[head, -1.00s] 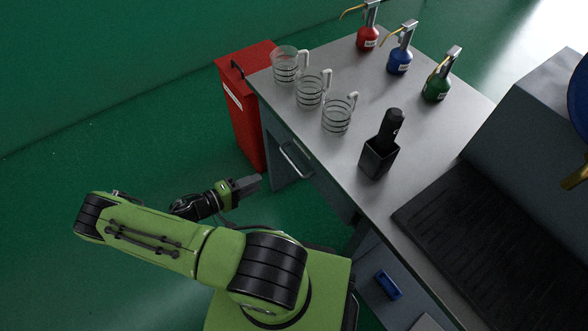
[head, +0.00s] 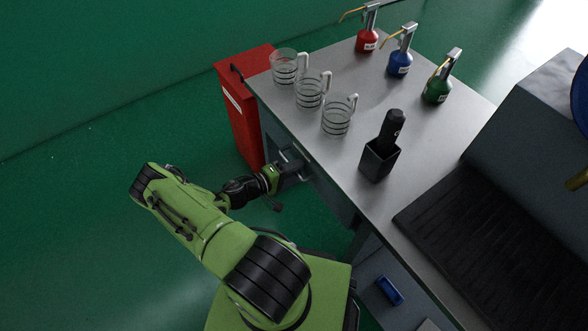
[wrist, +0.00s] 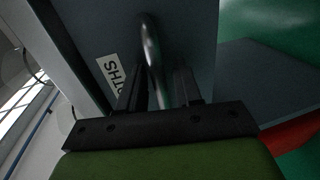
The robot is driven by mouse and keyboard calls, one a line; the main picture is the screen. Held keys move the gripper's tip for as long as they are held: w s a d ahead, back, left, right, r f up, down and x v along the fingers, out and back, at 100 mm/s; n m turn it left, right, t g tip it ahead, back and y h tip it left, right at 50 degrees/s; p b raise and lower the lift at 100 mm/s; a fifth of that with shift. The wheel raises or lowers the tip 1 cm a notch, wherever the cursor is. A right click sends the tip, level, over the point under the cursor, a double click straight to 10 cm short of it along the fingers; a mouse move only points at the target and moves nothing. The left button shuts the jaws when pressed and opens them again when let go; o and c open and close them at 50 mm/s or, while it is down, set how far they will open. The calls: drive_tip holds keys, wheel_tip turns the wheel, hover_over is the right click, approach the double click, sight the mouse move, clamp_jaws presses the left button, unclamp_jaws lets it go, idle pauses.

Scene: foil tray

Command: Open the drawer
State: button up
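The drawer (wrist: 190,45) is a grey-blue front under the worktop, with a white label reading "THS", partly cut off. Its curved metal handle (wrist: 152,50) sticks out from the front. My gripper (wrist: 160,88) is at the handle, with one dark finger on each side of it. The fingers stand apart, and a gap shows between the handle and the right finger. In the head view my gripper (head: 292,170) is at the table's left side, just below the worktop edge, and covers part of the handle. The drawer front looks flush with the table.
On the worktop (head: 345,165) stand several glass beakers (head: 309,92), a black holder (head: 379,160) and red, blue and green bottles (head: 399,62). A red bin (head: 243,115) stands close behind my gripper. A blue-handled cabinet (head: 389,289) is at the lower right. The green floor at left is clear.

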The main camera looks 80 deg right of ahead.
clamp_jaws()
